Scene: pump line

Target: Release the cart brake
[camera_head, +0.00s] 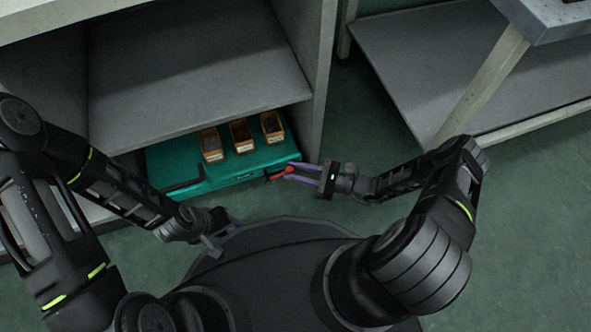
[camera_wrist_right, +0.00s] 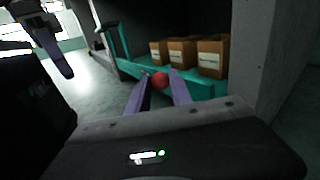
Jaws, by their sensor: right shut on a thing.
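The teal cart (camera_head: 222,176) stands low under the grey shelf unit, with a black bar handle (camera_head: 184,186) on its front left. The brake has a red knob (camera_head: 289,170) at the cart's front right corner; the red knob also shows in the right wrist view (camera_wrist_right: 160,79). My right gripper (camera_head: 292,172) reaches in from the right, and its purple fingers are shut on the red knob. In the right wrist view its fingers (camera_wrist_right: 160,86) sit on either side of the knob. My left gripper (camera_head: 232,222) is low in front of the cart, away from it; its fingers are mostly hidden.
Several orange bins (camera_head: 240,135) with dark contents stand on the cart. The shelf unit's grey side panel (camera_head: 318,75) rises close to the right of the cart. A bench with a slanted leg (camera_head: 480,88) stands at the upper right. Green floor (camera_head: 530,200) is clear on the right.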

